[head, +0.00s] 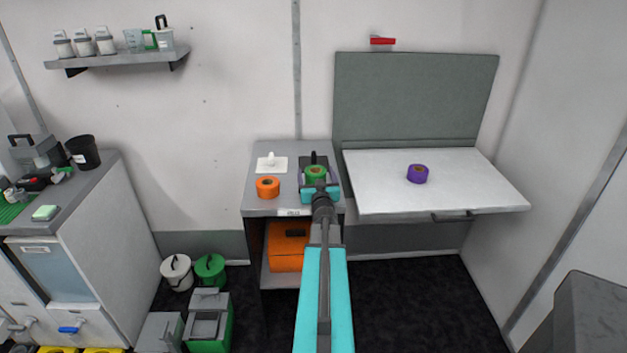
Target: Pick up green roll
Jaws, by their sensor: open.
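The green roll (316,172) sits on top of the grey cabinet at the centre, towards its right side. It stands in front of or on a dark item whose details are partly hidden. My gripper (319,187) is open at the roll's near side, and my arm reaches up to it from the bottom of the picture. The gripper covers the lower part of the roll. I cannot tell whether the fingers touch it or straddle it.
An orange roll (268,187) is left of the gripper on the cabinet top, with a white plate with a knob (271,163) behind it. A purple roll (417,174) lies on the fold-down white table (470,190), which is mostly clear. An orange case (287,250) sits below.

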